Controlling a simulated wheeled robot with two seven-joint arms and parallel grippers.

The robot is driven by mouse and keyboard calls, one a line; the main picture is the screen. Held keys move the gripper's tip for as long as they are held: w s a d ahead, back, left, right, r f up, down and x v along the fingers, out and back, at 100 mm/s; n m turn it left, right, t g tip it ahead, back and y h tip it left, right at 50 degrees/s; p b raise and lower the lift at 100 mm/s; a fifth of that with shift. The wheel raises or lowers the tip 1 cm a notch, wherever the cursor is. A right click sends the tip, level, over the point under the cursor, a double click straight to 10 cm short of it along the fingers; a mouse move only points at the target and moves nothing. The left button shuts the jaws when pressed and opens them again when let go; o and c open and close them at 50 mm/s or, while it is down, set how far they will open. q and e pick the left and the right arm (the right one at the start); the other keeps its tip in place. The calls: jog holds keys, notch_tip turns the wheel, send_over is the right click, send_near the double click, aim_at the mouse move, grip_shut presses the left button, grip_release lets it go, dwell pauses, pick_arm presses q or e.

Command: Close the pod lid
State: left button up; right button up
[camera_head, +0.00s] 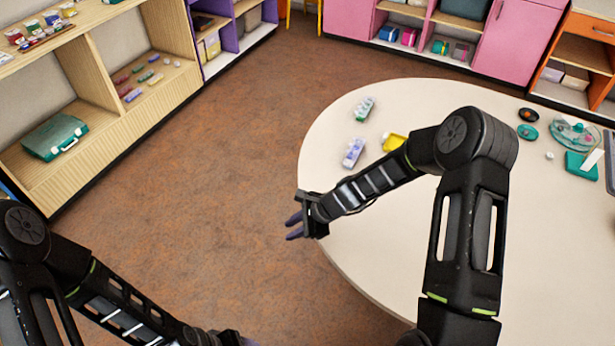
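A small lavender and white pod case (353,153) lies on the round table near its left edge. A green and white pod case (364,109) lies behind it. Both are too small to tell which lids stand up. My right gripper (292,227) hangs at the table's left edge, in front of and left of the cases and apart from them. Its two purple fingers are spread with nothing between them. My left gripper (228,340) is low at the bottom edge, mostly cut off, so its fingers are hidden.
A yellow tray (394,142) sits behind my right forearm on the pale table (400,255). Round discs (528,132), a clear round container (574,133) and a teal box (580,166) stand at the right. A wooden shelf (130,130) stands left; the brown floor between is clear.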

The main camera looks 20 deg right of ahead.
jog(key=s+a+f+n+g, duration=0.1)
jog(key=s+a+f+n, duration=0.1)
jog(key=s+n, duration=0.4)
jog(key=s+a+f+n+g+h, duration=0.1)
jog(key=s+a+f+n, duration=0.1)
jog(key=s+n, duration=0.4)
jog(key=s+a+f+n+g+h, duration=0.1)
jog(key=s+a+f+n, duration=0.2)
jog(key=s, duration=1.1)
jog(key=n, duration=0.3)
jog(key=shift+f, duration=0.3)
